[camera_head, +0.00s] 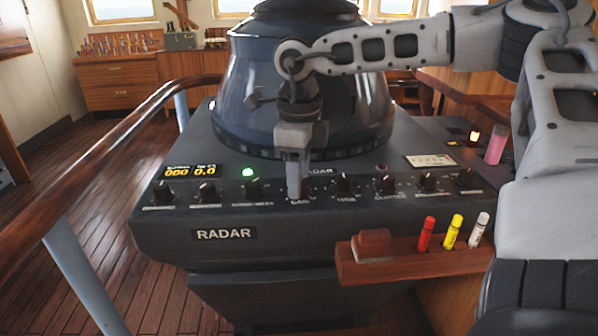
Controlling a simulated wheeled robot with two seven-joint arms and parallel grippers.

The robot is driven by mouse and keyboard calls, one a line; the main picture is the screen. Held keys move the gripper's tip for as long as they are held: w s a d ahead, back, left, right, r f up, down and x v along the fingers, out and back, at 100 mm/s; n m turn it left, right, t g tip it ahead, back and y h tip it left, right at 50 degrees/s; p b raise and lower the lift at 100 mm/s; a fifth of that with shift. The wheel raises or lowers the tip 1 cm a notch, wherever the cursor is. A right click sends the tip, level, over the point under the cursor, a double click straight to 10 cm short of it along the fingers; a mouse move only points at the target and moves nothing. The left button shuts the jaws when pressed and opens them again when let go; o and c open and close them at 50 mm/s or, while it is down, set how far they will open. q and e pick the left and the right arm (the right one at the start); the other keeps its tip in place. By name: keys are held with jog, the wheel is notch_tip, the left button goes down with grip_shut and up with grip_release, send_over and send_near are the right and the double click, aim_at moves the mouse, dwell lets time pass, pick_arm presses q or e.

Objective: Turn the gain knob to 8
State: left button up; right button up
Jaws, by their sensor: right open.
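The radar console (165,229) stands in front of me with a row of black knobs along its sloped front panel. The gain knob is at the middle of the row, with its label (299,202) partly readable below; my gripper hides most of the knob. My right gripper (297,190) points down at that knob, with its fingers in front of or around it; I cannot tell whether they touch it. The jaws are open. The knob's pointer and its setting are hidden. My left gripper is not in view.
A wooden rail (110,150) curves along the left. A wooden tray (390,265) at the front right holds red (426,234), yellow (452,231) and white (479,229) markers. Other knobs, such as the one to the right (344,183), sit close beside my gripper. A green lamp (248,172) glows on the panel.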

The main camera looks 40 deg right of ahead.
jog(key=c, duration=1)
dwell(0.7)
jog(key=o, duration=1)
jog(key=shift+r, duration=0.1)
notch_tip(320, 180, up, 16)
